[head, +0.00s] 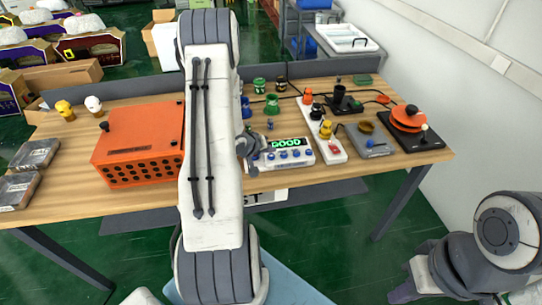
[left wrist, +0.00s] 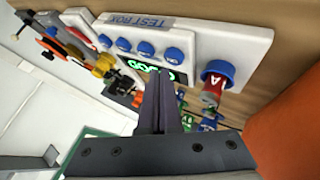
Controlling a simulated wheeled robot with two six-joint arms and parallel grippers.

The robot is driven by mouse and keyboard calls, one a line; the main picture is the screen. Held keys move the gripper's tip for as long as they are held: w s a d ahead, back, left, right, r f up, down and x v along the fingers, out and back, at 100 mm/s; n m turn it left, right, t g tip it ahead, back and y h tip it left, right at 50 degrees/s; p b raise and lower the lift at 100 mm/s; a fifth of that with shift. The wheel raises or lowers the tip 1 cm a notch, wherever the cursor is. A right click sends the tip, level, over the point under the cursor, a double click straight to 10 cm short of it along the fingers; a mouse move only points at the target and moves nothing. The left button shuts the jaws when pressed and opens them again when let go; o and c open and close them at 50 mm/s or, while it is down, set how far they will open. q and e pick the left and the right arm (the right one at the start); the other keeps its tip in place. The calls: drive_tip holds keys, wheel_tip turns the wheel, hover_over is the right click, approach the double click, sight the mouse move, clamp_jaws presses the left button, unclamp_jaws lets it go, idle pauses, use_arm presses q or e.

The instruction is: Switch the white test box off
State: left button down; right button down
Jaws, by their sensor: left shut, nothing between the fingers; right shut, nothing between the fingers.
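The white test box (head: 303,157) stands on the wooden table, with a row of blue knobs and a lit green display reading GOOD. In the left wrist view the box (left wrist: 240,42) shows its TEST BOX label, the blue knobs and part of the green letters. A blue round part (left wrist: 218,70) with a red piece marked A sits at its right end. My left gripper (head: 250,146) is shut and empty at the box's left end; its shut fingers (left wrist: 162,105) hide part of the display. My right gripper (head: 403,294) is shut and empty, low at the right, away from the table.
An orange box (head: 140,147) with holes stands left of my left arm. A white strip (head: 331,145) with coloured parts, a grey device (head: 370,142) and an orange round device (head: 408,120) stand to the right. Green jars (head: 272,104) stand behind the test box.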

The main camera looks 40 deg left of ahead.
sight(270, 159)
use_arm(q)
drive_tip(key=shift+f, duration=0.1)
idle(0.6)
drive_tip(key=shift+f, duration=0.3)
drive_tip(key=shift+f+b, duration=0.4)
drive_tip(key=shift+f, duration=0.1)
idle(0.5)
idle(0.3)
drive_tip(key=shift+r+p, duration=0.9)
drive_tip(key=shift+p, duration=0.1)
wheel_tip(270, 159, up, 5)
drive_tip(key=p, duration=0.5)
